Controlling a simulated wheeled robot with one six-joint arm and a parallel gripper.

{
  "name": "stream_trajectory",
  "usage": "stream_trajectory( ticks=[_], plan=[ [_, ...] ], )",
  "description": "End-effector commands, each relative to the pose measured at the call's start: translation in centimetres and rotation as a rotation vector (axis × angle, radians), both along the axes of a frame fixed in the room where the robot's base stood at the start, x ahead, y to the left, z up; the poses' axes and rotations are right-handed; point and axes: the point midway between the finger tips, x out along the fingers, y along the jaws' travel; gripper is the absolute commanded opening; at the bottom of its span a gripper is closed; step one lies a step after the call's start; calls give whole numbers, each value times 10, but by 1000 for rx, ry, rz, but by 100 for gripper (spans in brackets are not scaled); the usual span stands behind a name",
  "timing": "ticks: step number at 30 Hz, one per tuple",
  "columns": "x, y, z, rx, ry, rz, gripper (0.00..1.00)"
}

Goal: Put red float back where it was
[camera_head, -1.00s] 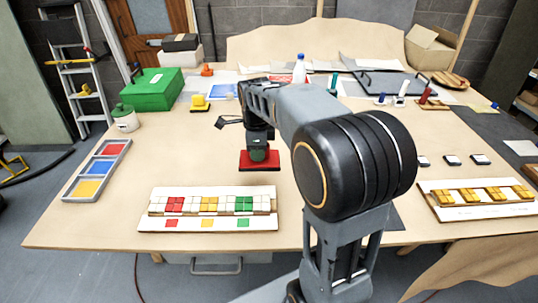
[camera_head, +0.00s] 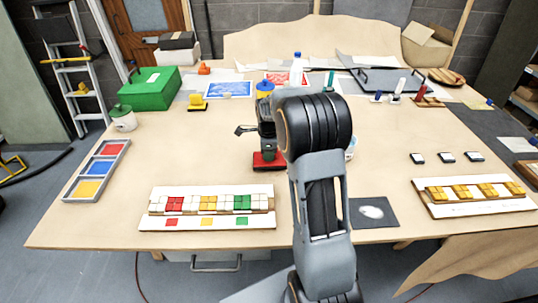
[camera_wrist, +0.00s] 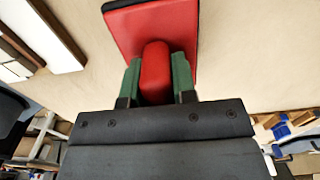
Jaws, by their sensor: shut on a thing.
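The red float (camera_head: 265,166) is in my gripper (camera_head: 268,152), over the middle of the table behind the mosaic panel. In the wrist view the float (camera_wrist: 150,25) shows a flat red plate with a dark edge and a rounded red handle. The green fingers of my gripper (camera_wrist: 157,75) are shut on that handle, one on each side. The plate looks level and low in the head view; I cannot tell whether it touches the table. My arm hides part of the table to its right.
A mosaic panel (camera_head: 160,222) lies at the front and another (camera_head: 440,210) at the right. A dark mat with a pale patch (camera_head: 374,212) lies right of my arm. A three-colour tray (camera_head: 75,183), green box (camera_head: 152,80) and yellow float (camera_head: 197,102) stand left. Bare table surrounds the red float's left side.

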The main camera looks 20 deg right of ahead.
Motion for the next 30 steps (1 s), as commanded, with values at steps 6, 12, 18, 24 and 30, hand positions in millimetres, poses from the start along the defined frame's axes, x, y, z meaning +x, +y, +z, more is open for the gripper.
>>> stream_trajectory(
  ticks=[6,12,18,24,30],
  plan=[
    [0,1,-13,0,-1,0,6],
    [0,1,-14,0,-1,0,6],
    [0,1,-17,0,0,0,35],
    [0,0,-16,0,0,0,51],
    [0,0,-15,0,0,0,51]
  ],
)
